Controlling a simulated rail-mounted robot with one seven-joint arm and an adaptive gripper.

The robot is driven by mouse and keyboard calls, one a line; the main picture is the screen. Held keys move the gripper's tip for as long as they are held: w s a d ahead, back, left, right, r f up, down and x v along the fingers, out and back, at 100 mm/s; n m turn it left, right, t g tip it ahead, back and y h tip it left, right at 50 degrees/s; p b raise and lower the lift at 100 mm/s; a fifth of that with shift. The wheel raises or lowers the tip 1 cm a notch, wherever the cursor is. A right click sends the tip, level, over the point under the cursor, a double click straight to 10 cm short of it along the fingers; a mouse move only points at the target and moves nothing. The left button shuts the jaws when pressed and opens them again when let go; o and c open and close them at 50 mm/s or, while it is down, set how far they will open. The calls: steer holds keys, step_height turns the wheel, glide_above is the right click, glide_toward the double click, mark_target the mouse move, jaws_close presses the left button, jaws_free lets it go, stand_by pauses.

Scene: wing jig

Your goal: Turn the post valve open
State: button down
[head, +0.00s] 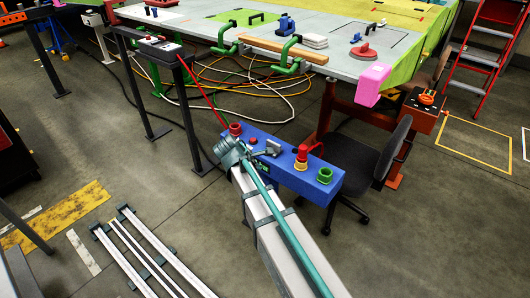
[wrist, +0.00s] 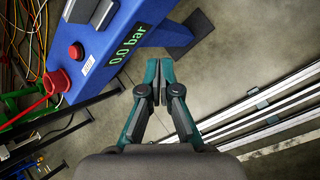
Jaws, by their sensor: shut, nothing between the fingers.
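My gripper (wrist: 160,96) is shut and empty, apart from the box, over the floor. My arm hides its fingertips in the head view.
A red button (wrist: 75,51) is on the box; a green ring (head: 324,175) is at its right end. A black chair (head: 370,160) stands right of it. The workbench (head: 340,65) is behind. Pale rails (head: 140,250) lie on the floor at left.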

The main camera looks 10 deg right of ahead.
steer(key=w+r+n+t+h, duration=0.1)
steer(key=w+r+n, duration=0.3)
steer(key=r+n, duration=0.1)
steer(key=n, duration=0.4)
glide_toward(276, 150)
steer(key=shift+h, duration=0.3)
steer(key=f, duration=0.1)
steer(key=w+d+f, duration=0.1)
steer(key=f, duration=0.1)
steer(key=w+f, duration=0.1)
steer(key=shift+d+f, duration=0.4)
steer(key=shift+w+d, duration=0.5)
steer(key=shift+d, duration=0.05)
steer(key=shift+s+r+p, duration=0.1)
steer(key=shift+p, duration=0.35)
